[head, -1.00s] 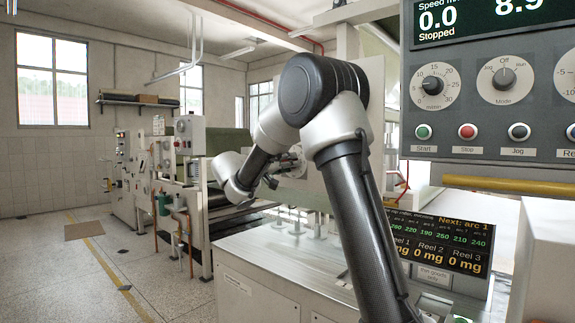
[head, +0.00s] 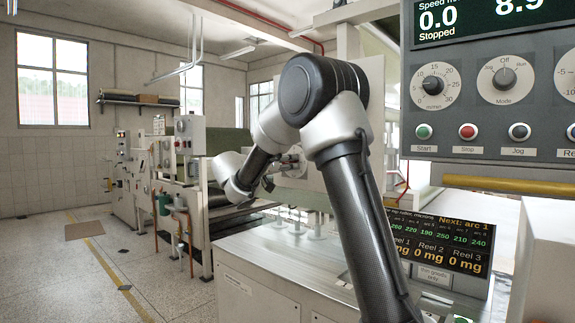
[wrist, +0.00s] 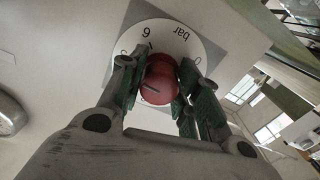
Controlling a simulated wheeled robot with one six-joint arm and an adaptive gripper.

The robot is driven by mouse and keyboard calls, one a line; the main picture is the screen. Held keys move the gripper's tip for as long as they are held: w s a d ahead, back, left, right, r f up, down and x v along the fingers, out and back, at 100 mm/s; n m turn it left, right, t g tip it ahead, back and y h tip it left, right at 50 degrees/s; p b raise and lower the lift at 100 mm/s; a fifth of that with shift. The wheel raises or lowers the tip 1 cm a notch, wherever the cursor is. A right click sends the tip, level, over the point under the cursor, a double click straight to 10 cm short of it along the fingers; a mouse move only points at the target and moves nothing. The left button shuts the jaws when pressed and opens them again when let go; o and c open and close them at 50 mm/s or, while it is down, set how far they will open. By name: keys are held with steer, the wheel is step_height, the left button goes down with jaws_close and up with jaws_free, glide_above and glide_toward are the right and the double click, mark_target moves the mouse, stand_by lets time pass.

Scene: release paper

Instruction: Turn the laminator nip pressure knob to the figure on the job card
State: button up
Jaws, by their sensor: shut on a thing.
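The red knob (wrist: 158,86) shows in the wrist view, with a dark pointer line on its face. It sits in front of a round white dial (wrist: 190,47) that reads "bar" and has a 6 and a 0 along its edge; the other figures are partly hidden by my fingers. My gripper (wrist: 161,76) is shut on the knob, with a green-padded finger on either side. In the head view my gripper (head: 291,162) is small, against a pale machine panel, and the knob is hard to make out there. I cannot make out a job card.
A control panel (head: 489,115) with dials and buttons stands at the right; its display reads 0.0, Stopped. A lower screen (head: 440,240) shows reel figures. A steel cabinet (head: 275,262) stands below my arm. Open floor (head: 60,270) lies at the left.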

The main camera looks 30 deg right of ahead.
steer(key=o, duration=1)
steer(key=shift+f, duration=0.1)
steer(key=shift+o, duration=0.2)
steer(key=shift+a, duration=0.1)
steer(key=v, duration=1.2)
